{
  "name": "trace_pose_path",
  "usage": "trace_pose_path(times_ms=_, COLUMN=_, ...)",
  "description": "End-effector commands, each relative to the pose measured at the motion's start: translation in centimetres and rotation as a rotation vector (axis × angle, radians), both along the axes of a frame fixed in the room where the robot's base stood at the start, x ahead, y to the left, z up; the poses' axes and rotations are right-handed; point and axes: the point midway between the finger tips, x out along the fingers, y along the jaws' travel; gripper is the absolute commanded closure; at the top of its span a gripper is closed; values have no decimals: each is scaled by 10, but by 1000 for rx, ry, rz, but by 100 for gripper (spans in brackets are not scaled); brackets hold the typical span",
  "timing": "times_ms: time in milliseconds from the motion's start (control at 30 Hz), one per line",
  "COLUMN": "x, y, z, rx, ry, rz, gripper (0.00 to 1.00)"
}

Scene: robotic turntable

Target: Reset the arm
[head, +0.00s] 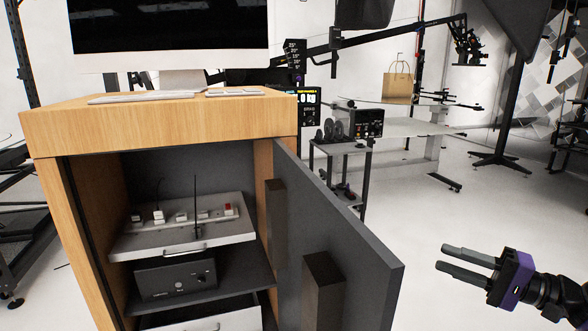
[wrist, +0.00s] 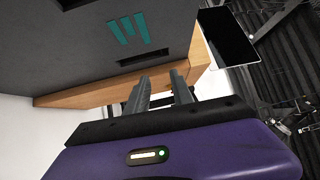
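My gripper (head: 467,263) is at the lower right of the head view, with a purple body and two grey fingers pointing left. The fingers are apart with a narrow gap and nothing shows between them. In the wrist view the two fingers of my gripper (wrist: 160,90) also stand apart, empty. The gripper is to the right of the open grey cabinet door (head: 340,235), apart from it in the head view. The wrist view shows a dark panel with a teal mark (wrist: 128,28), probably the door's outer face.
The wooden cabinet (head: 160,125) stands at left, with a monitor (head: 170,25) and keyboard (head: 140,97) on top. Inside are a drawer with switches (head: 185,228) and a black box (head: 175,282). A grey table (head: 400,128) stands behind. Floor right of the door looks clear.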

Motion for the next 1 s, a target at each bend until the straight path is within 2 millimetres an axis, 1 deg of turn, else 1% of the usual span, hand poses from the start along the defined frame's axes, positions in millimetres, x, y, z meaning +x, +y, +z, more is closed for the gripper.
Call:
trace_pose_path(times_ms=100, x=17, y=-7, z=-28, rx=-72, ry=7, rz=-151, gripper=72)
trace_pose_path(times_ms=167, x=23, y=-12, z=-48, rx=-121, ry=11, rz=-241, gripper=72)
trace_pose_path(times_ms=233, x=27, y=-17, z=-77, rx=-193, ry=16, rz=-361, gripper=72)
trace_pose_path(times_ms=333, x=23, y=-24, z=-119, rx=-310, ry=14, rz=-520, gripper=72)
trace_pose_path(times_ms=400, x=12, y=-28, z=-147, rx=-398, ry=8, rz=-620, gripper=72)
trace_pose_path(times_ms=433, x=6, y=-29, z=-157, rx=-435, ry=3, rz=-659, gripper=72)
trace_pose_path(times_ms=500, x=-11, y=-31, z=-178, rx=-524, ry=-12, rz=-741, gripper=72)
trace_pose_path(times_ms=567, x=-28, y=-32, z=-192, rx=-600, ry=-30, rz=-804, gripper=72)
trace_pose_path(times_ms=600, x=-40, y=-32, z=-199, rx=-649, ry=-43, rz=-840, gripper=72)
trace_pose_path(times_ms=667, x=-60, y=-30, z=-209, rx=-724, ry=-66, rz=-889, gripper=72)
trace_pose_path(times_ms=700, x=-74, y=-28, z=-213, rx=-774, ry=-85, rz=-918, gripper=72)
trace_pose_path(times_ms=767, x=-96, y=-24, z=-217, rx=-845, ry=-113, rz=-954, gripper=72)
trace_pose_path(times_ms=833, x=-123, y=-19, z=-219, rx=-926, ry=-152, rz=-989, gripper=72)
trace_pose_path(times_ms=867, x=-135, y=-16, z=-219, rx=-961, ry=-170, rz=-1002, gripper=72)
trace_pose_path(times_ms=900, x=-151, y=-11, z=-218, rx=-1005, ry=-193, rz=-1016, gripper=72)
trace_pose_path(times_ms=967, x=-174, y=-4, z=-214, rx=-1068, ry=-233, rz=-1033, gripper=72)
trace_pose_path(times_ms=1000, x=-190, y=1, z=-210, rx=-1110, ry=-259, rz=-1041, gripper=72)
